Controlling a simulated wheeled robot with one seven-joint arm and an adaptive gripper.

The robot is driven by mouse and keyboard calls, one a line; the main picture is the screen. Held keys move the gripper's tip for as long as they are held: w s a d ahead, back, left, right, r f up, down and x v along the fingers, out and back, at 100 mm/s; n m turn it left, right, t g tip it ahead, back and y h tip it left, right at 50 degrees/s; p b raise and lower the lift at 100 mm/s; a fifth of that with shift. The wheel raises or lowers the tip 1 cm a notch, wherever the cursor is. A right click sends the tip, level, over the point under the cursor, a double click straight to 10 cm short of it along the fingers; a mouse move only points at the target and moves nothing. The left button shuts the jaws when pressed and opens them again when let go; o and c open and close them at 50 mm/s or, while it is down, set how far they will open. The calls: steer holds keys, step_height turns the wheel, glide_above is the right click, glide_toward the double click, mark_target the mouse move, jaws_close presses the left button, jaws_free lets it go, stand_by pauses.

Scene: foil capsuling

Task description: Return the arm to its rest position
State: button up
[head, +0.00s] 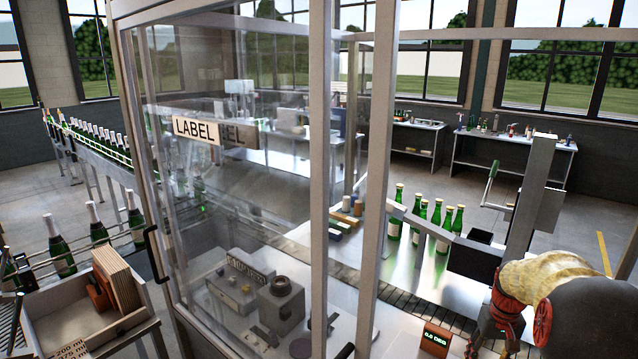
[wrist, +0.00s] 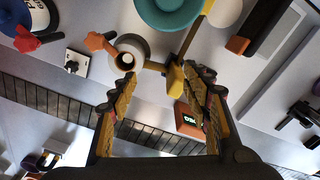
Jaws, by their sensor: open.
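My gripper (wrist: 160,82) is open in the wrist view, with its two yellow-padded fingers apart and nothing held between them. It hangs above a grey work surface (wrist: 215,72) and a dark slatted conveyor strip (wrist: 45,100). Beyond the fingertips are a round grey part with a dark bore (wrist: 127,60) and a yellow block (wrist: 175,82). In the head view my arm (head: 545,280) is at the lower right, bulky and close to the camera, with red joint parts. The fingers cannot be made out clearly there.
A glass-walled LABEL cabinet (head: 196,130) with metal posts fills the middle. Several green bottles (head: 437,215) stand behind the conveyor (head: 400,292), near a grey post (head: 530,200). An orange-framed display (head: 436,340) is beside my arm. A wooden tray (head: 80,335) is at lower left.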

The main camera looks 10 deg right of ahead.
steer(key=s+a+r+n+t+b, duration=0.1)
steer(key=a+r+b, duration=0.25)
steer(key=a, duration=0.55)
steer(key=s+a+r+n+t+b, duration=0.15)
steer(key=a+r, duration=0.25)
steer(key=a, duration=0.6)
steer(key=s+a+f+n+t+b, duration=0.2)
steer(key=s+a+b, duration=0.5)
steer(key=s+a, duration=0.6)
steer(key=a+f+t, duration=0.1)
steer(key=a, duration=0.2)
steer(key=shift+s+a, duration=0.25)
steer(key=shift+a, duration=0.15)
